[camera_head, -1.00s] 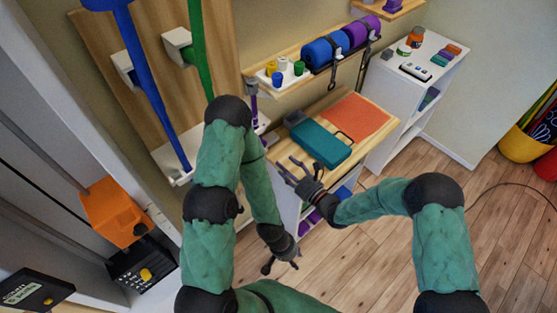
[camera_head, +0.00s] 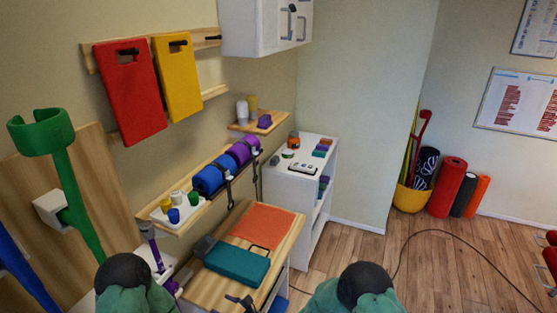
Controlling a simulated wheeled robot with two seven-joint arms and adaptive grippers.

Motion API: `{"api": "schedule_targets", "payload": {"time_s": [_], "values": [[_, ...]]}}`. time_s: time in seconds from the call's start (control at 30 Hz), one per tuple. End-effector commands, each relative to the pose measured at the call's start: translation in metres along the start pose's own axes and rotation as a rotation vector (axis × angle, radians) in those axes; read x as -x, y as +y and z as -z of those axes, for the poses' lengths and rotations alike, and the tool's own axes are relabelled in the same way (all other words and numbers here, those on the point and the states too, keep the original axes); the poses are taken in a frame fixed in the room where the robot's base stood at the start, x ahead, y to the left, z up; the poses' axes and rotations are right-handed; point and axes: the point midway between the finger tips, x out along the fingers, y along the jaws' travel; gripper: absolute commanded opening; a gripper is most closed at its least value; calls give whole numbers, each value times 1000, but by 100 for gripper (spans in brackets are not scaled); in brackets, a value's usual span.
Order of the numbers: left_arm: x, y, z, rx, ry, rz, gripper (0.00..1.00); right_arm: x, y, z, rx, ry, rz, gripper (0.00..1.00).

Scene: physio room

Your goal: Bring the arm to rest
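My two green-sleeved arms show only at the bottom edge, one left of centre and one right of centre. My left gripper is below the picture and out of view. A teal case (camera_head: 236,266) and an orange mat (camera_head: 262,226) lie on that top, and I see no object in a gripper.
A white cabinet (camera_head: 318,215) with small items stands behind. A wall shelf (camera_head: 178,222) holds cups and blue and purple rolls (camera_head: 208,180). Red (camera_head: 131,90) and yellow boards (camera_head: 178,78) hang above. A cable (camera_head: 455,240) crosses the open floor at right.

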Motion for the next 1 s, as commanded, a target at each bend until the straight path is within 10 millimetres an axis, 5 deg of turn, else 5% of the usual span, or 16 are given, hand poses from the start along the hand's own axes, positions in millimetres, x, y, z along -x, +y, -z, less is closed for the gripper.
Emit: {"api": "schedule_targets", "payload": {"time_s": [0.2,0.5,0.8,1.0], "values": [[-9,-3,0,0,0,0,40,41,-2,74,296,247,-17,58],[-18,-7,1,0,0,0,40,115,21,156,660,521,-232,58],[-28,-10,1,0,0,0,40,199,69,207,941,622,-602,58],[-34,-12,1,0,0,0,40,255,111,221,1078,560,-872,58]]}}
